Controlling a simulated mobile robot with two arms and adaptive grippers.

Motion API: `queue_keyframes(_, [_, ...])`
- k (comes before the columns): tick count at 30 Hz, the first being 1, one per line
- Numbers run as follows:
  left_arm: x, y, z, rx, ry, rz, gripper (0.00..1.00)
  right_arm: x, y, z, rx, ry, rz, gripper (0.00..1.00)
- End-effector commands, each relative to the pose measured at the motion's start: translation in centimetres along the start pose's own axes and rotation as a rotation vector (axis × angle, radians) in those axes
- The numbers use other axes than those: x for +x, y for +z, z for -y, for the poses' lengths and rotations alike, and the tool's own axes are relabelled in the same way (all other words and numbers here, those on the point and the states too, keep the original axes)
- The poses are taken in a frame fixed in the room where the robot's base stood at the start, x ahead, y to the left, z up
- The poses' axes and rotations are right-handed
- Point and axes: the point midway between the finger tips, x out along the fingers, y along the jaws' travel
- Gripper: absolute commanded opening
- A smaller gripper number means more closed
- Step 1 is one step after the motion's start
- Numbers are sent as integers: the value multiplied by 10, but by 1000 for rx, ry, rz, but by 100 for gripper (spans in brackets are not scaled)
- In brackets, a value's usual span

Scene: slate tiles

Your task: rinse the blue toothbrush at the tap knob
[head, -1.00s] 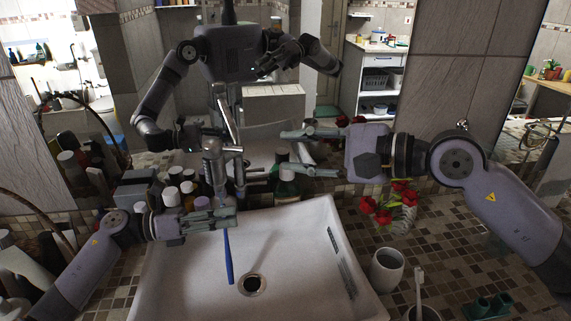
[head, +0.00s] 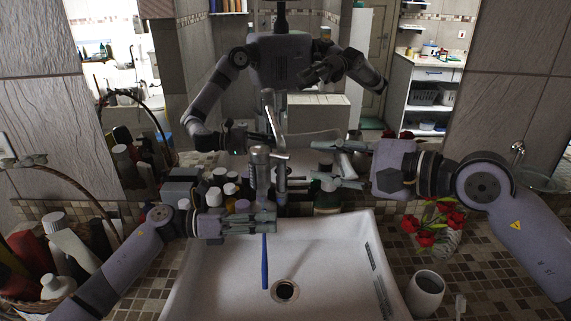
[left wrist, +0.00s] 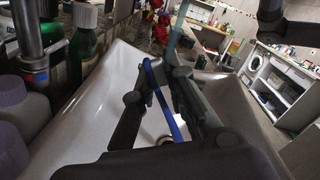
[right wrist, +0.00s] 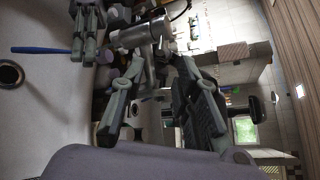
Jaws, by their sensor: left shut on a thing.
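My left gripper (head: 270,223) is shut on the blue toothbrush (head: 265,265), which hangs down over the white basin in front of the tap. The toothbrush (left wrist: 160,95) also shows between the fingers in the left wrist view; its gripped end is hidden. The metal tap (head: 260,175) stands at the basin's back edge, with a lever-like part on top, and shows in the right wrist view (right wrist: 135,37). I cannot make out running water. My right gripper (head: 330,163) is open and empty, to the right of the tap, its fingers pointing toward it and apart from it.
The basin (head: 345,245) is otherwise empty around its drain (head: 285,291). Bottles (head: 220,178) crowd left of the tap, and a green bottle (head: 327,202) stands right. A basket (head: 45,305), a cup (head: 425,293) and red flowers (head: 435,220) flank the basin. A mirror stands behind.

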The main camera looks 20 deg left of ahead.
Motion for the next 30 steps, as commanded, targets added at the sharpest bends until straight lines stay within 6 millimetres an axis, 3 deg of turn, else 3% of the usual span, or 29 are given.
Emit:
queue_keyframes(6, [0,0,0,0,0,0,0,47,1,0,2,0,2,29])
queue_keyframes(12, [0,0,0,0,0,0,0,75,0,1,0,-1,1,29])
queue_keyframes(25, [0,0,0,0,0,0,0,87,0,0,-1,-1,0,29])
queue_keyframes(30, [0,0,0,0,0,0,0,86,0,0,-1,-1,0,19])
